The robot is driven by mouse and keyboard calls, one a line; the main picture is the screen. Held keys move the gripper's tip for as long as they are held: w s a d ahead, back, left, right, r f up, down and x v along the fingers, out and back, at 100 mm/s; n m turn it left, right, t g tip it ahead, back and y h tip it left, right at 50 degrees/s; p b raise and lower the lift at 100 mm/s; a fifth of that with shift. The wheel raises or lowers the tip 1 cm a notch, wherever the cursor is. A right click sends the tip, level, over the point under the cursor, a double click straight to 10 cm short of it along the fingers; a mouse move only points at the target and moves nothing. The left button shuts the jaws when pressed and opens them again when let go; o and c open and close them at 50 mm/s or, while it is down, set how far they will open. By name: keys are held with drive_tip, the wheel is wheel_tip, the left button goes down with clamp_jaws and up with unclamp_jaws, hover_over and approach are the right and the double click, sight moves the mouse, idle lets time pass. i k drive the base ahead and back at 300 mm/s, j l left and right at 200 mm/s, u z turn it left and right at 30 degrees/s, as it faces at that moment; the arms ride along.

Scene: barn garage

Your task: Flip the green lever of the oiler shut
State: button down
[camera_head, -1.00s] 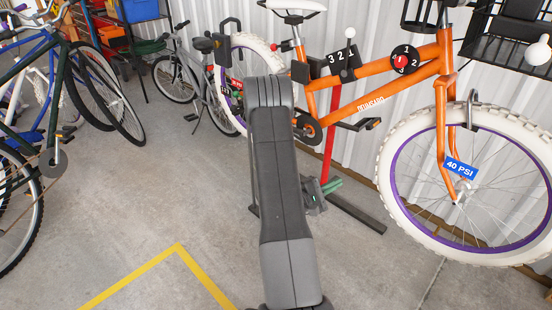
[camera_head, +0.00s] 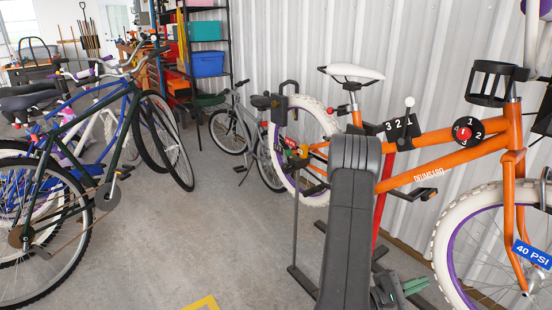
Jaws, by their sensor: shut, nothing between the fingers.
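An orange bike (camera_head: 430,162) with white tyres and a white saddle stands at the right by the wall. A small cluster of red, yellow and green parts (camera_head: 293,147) shows at its rear wheel. It may be the oiler with its green lever, but it is too small to tell the lever's position. My grey arm stands in front of the bike and covers part of it. My gripper (camera_head: 412,287), with green fingers, is low at the right of the arm. It is shut and empty, well apart from that cluster.
The bike also carries a numbered plate with a white-knobbed lever (camera_head: 402,125), a numbered dial (camera_head: 467,132) and a blue 40 PSI tag (camera_head: 533,256). Several bikes (camera_head: 105,195) stand at the left. A grey bike (camera_head: 240,133) and shelves stand behind. The concrete floor (camera_head: 215,235) between is clear.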

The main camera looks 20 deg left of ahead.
sight(288, 153)
drive_tip(key=i+j+u, duration=0.1)
drive_tip(key=i+j, duration=0.25)
drive_tip(key=j, duration=0.3)
drive_tip(key=i+j+u, duration=0.1)
drive_tip(key=i+j, duration=0.25)
drive_tip(key=j, duration=0.25)
drive_tip(key=i+j+u, duration=0.15)
drive_tip(key=i+j, duration=0.25)
drive_tip(key=j, duration=0.2)
drive_tip(key=i+j+u, duration=0.1)
drive_tip(key=i+j, duration=0.3)
drive_tip(key=j, duration=0.1)
